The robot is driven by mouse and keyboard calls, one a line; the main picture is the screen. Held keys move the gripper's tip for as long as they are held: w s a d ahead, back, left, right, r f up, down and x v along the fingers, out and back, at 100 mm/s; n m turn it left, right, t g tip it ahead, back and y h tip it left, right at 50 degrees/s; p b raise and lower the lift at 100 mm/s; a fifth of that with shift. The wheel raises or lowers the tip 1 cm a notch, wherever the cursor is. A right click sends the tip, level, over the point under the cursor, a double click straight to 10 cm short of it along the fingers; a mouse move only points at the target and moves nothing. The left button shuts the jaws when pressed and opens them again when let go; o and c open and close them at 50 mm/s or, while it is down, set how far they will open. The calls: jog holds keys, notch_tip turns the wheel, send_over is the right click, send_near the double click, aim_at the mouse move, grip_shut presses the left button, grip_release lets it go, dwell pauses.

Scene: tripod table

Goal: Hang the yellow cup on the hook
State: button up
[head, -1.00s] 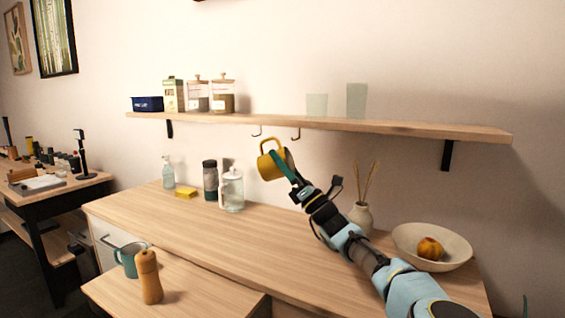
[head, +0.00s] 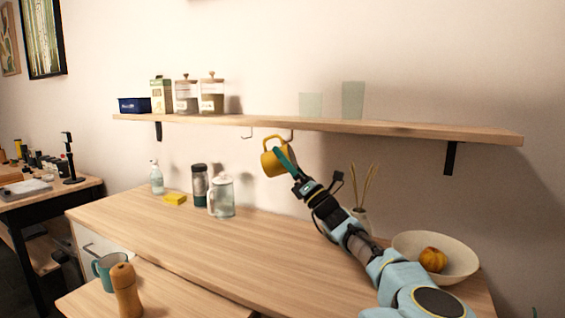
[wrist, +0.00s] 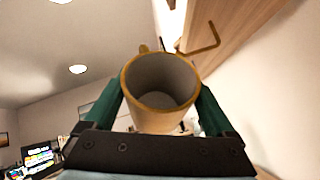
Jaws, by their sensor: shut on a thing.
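The yellow cup (head: 277,162) is held in the air by my gripper (head: 287,160), just below the shelf's front edge. In the wrist view the cup (wrist: 160,88) sits between both fingers of my gripper (wrist: 161,105), its open mouth facing the camera. Its handle shows at the upper left of the cup in the head view and as a small piece at its top in the wrist view. Two hooks hang under the shelf: a left hook (head: 247,134) and a right hook (head: 289,138) close above the cup. One hook (wrist: 205,42) shows above the cup in the wrist view, apart from its body.
The wooden shelf (head: 400,129) holds a blue box, a carton, jars and two glasses (head: 352,100). On the counter (head: 200,240) stand a spray bottle, a dark flask (head: 199,182), a glass pitcher (head: 222,196), a vase and a fruit bowl (head: 450,262). The counter's middle is clear.

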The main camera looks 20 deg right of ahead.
jog(key=w+d+f+b, duration=0.1)
jog(key=w+d+b, duration=0.3)
jog(key=w+d, duration=0.1)
jog(key=shift+d+f, duration=0.25)
jog(key=shift+d, duration=0.3)
dwell(0.6)
dwell(0.6)
jog(key=o, duration=1.3)
jog(key=shift+f, duration=0.1)
jog(key=shift+s, duration=0.1)
